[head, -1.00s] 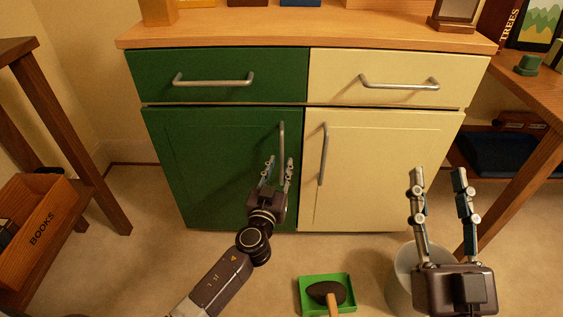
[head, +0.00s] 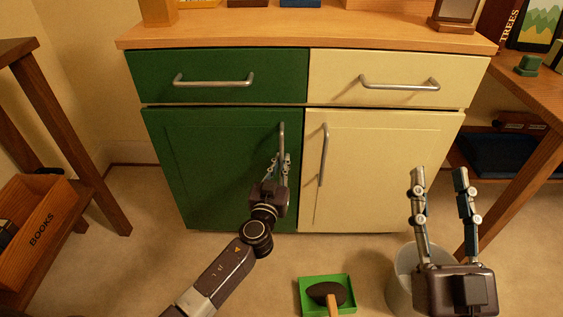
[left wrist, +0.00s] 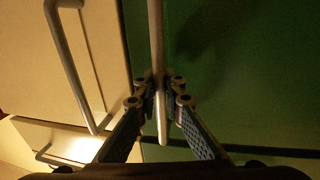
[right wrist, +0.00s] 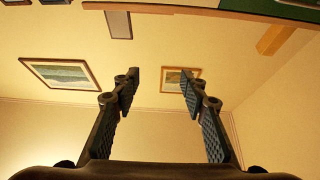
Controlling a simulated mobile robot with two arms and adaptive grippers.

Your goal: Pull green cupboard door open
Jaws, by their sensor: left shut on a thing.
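The green cupboard door (head: 205,165) is at the lower left of the cabinet and looks shut. Its vertical metal handle (head: 282,138) is near the door's right edge. My left gripper (head: 278,160) is at the lower part of this handle. In the left wrist view the fingers (left wrist: 160,92) are closed on the handle bar (left wrist: 157,40), one on each side. My right gripper (head: 437,172) is open and empty, in front of the cream side. In the right wrist view its fingers (right wrist: 160,85) are apart with nothing between them.
The cream door (head: 370,170) with its own handle (head: 323,155) is beside the green one. A green dustpan with a brush (head: 312,283) and a grey bin (head: 400,280) are on the floor. A books crate (head: 45,225) is at left.

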